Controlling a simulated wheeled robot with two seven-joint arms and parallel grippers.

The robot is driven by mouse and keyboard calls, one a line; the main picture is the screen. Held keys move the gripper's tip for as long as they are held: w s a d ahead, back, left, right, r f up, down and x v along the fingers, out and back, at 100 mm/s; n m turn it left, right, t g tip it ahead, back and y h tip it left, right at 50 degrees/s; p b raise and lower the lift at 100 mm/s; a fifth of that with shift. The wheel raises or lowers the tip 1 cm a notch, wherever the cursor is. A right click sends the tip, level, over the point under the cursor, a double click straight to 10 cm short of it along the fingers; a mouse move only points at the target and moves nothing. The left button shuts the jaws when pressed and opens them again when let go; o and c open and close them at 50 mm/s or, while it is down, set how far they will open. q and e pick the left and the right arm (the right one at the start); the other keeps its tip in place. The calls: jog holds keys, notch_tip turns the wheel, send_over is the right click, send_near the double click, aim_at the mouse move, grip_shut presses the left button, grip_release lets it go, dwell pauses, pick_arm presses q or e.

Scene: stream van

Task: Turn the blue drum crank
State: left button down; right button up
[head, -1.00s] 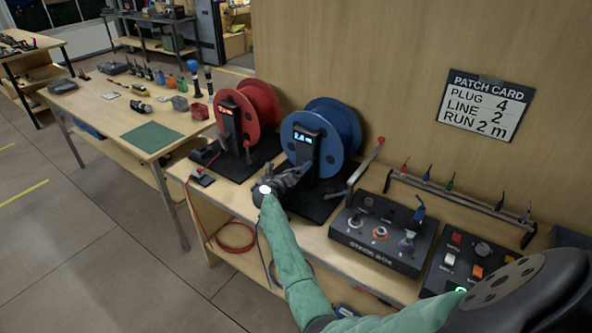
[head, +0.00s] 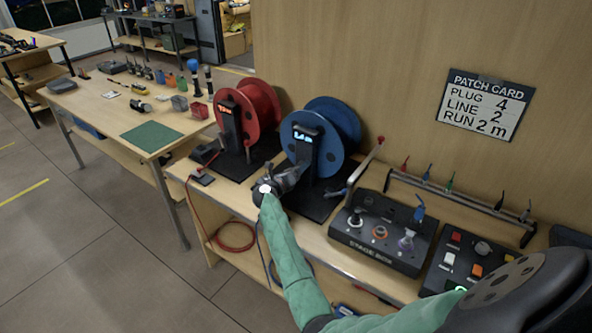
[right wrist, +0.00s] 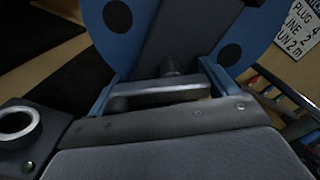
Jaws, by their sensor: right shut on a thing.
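The blue drum (head: 340,125) stands upright on a dark base on the bench, behind a dark post with a small lit display (head: 303,136). My right gripper (head: 300,172) is at the front of that post. In the right wrist view its two blue fingers stand on either side of a grey crank handle (right wrist: 165,92), and the gripper (right wrist: 168,80) is shut on it. The blue drum's face shows behind the handle. In the head view my gripper hides most of the crank. My left gripper is not in view.
A red drum (head: 262,105) stands close on the left. To the right are a lever with a red knob (head: 380,141), the stage box (head: 375,252) and a button panel (head: 468,262). A patch card (head: 485,104) hangs on the wall behind.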

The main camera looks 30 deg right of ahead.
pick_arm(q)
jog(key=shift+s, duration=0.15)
pick_arm(e)
jog(key=shift+n, duration=0.3)
